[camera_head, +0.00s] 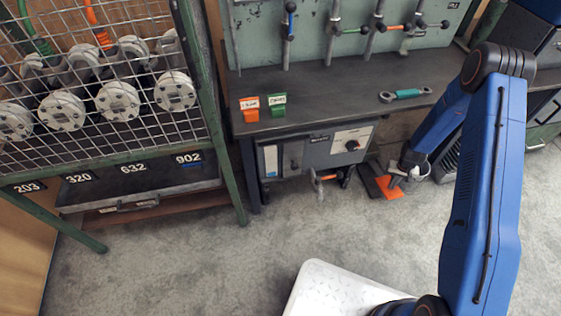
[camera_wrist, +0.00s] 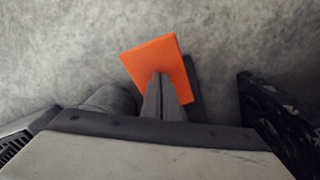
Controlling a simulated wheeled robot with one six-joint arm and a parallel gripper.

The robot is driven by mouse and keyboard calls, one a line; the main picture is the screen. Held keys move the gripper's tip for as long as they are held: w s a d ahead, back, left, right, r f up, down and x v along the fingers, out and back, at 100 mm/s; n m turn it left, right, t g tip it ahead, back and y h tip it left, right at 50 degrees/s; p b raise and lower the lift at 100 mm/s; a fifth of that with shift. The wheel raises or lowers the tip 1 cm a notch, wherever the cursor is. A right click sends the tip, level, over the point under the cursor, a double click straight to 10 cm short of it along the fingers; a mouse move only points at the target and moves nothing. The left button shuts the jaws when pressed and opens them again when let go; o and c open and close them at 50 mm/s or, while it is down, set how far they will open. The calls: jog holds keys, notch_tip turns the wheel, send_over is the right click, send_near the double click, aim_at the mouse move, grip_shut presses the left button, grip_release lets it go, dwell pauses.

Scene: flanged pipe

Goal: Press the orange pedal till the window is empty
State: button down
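The orange pedal (camera_head: 393,191) lies low at the floor under the right part of the bench. It also shows in the wrist view (camera_wrist: 153,58) as a tilted orange plate. My gripper (camera_head: 395,181) points down over it, its fingers together with nothing between them. In the wrist view the fingertips (camera_wrist: 160,77) overlap the pedal's middle; I cannot tell whether they touch or press it. A grey box (camera_head: 318,152) under the bench has a pale upright window (camera_head: 270,160) at its left, with some blue low in it. What is inside is too small to tell.
A dark pedal or plate (camera_head: 371,182) lies just left of the orange one. A red-handled valve (camera_head: 322,178) hangs below the box. A wire cage of flanged pipes (camera_head: 118,98) stands at the left. The grey floor in front is clear.

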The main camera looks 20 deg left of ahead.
jog(key=shift+f, duration=2.1)
jog(key=shift+r, duration=4.45)
